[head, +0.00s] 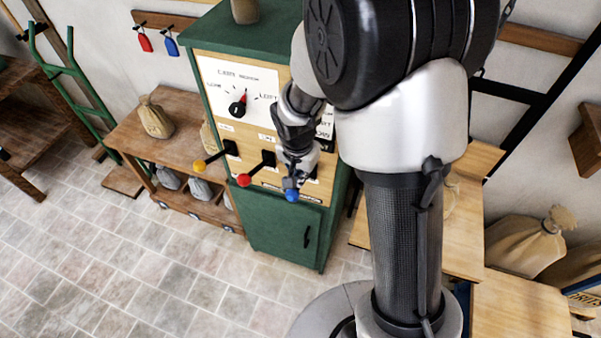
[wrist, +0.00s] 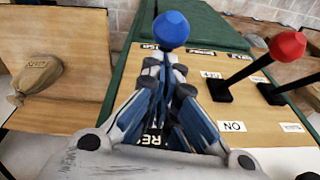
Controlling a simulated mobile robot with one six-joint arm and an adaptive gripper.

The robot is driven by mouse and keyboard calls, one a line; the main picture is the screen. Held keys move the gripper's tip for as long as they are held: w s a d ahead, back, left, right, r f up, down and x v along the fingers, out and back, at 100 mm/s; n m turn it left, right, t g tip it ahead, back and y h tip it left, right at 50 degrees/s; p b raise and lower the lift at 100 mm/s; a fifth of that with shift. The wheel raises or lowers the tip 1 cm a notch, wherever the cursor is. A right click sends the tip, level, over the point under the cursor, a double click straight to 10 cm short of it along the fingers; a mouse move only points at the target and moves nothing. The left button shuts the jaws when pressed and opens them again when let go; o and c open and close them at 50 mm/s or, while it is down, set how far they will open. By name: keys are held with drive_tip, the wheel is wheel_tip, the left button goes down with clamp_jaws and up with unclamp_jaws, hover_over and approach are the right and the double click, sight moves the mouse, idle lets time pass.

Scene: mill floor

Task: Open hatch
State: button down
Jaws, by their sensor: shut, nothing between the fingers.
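A green control cabinet (head: 263,38) stands against the wall. Its front has a dial panel (head: 240,85), a row of levers and a green door (head: 270,222) with a dark handle (head: 307,237). The levers have a yellow knob (head: 199,165), a red knob (head: 244,180) and a blue knob (head: 291,195). My gripper (head: 292,180) is shut and empty at the blue-knobbed lever, its tips close to the knob. In the wrist view the blue knob (wrist: 171,29) shows just beyond the fingertips; whether they touch is unclear. The blue lever's shaft is hidden by the fingers.
A wooden bench (head: 180,130) with a sack (head: 155,118) stands left of the cabinet. Red and blue tags (head: 170,45) hang on the wall. More sacks (head: 527,243) and wooden furniture are at the right. The tiled floor (head: 120,260) in front is clear.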

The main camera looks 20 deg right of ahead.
drive_tip(key=shift+f, duration=0.1)
drive_tip(key=s+a+f+b, duration=0.1)
drive_tip(key=s+f+b, duration=0.1)
drive_tip(key=f+b, duration=0.6)
drive_tip(key=s+a+f+b, duration=0.2)
drive_tip(key=f+b, duration=0.6)
drive_tip(key=b, duration=0.3)
drive_tip(key=shift+s+f+b, duration=0.15)
drive_tip(key=shift+f+b, duration=0.1)
drive_tip(key=shift+b, duration=0.15)
drive_tip(key=shift+r, duration=0.15)
drive_tip(key=s+a+r+p, duration=0.4)
drive_tip(key=s+r, duration=0.3)
drive_tip(key=shift+s+a+p, duration=0.4)
